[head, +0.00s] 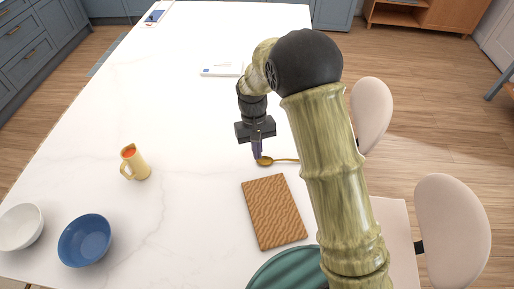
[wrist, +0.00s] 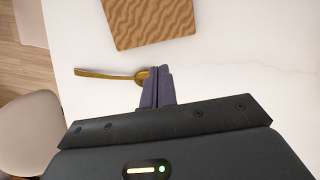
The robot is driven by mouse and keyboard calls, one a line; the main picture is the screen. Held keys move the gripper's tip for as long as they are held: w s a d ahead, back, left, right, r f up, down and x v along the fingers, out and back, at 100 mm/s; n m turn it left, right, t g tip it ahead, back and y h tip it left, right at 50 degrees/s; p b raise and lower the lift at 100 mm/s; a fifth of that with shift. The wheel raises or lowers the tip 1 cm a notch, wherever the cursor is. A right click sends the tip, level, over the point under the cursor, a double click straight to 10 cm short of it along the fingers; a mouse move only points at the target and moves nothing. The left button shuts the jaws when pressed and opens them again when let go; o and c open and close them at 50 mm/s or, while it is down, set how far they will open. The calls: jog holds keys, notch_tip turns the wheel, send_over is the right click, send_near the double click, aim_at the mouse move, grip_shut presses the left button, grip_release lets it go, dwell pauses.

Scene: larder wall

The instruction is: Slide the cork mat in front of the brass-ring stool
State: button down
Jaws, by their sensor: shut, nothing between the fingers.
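The cork mat (head: 273,211) is a brown rectangle with a wavy pattern, lying flat on the white table. It also shows at the top of the wrist view (wrist: 150,20). My gripper (head: 257,157) is shut and empty, pointing down at the table beyond the mat's far edge, apart from the mat. Its dark purple fingers (wrist: 158,72) are together beside the bowl of a gold spoon (wrist: 108,74); I cannot tell if they touch it. Two cream seats, a far one (head: 371,113) and a near one (head: 450,228), stand along the table's right side. No brass ring is visible on either.
A green round plate (head: 275,272) lies close to the mat's near edge, partly behind my arm. A cream jug (head: 134,162), a blue bowl (head: 85,240) and a white bowl (head: 20,228) stand to the left. The table between jug and mat is clear.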

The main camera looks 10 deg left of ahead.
aim_at(258, 175)
jog(key=p+x, duration=0.1)
jog(key=x, duration=0.6)
jog(key=shift+f, duration=0.1)
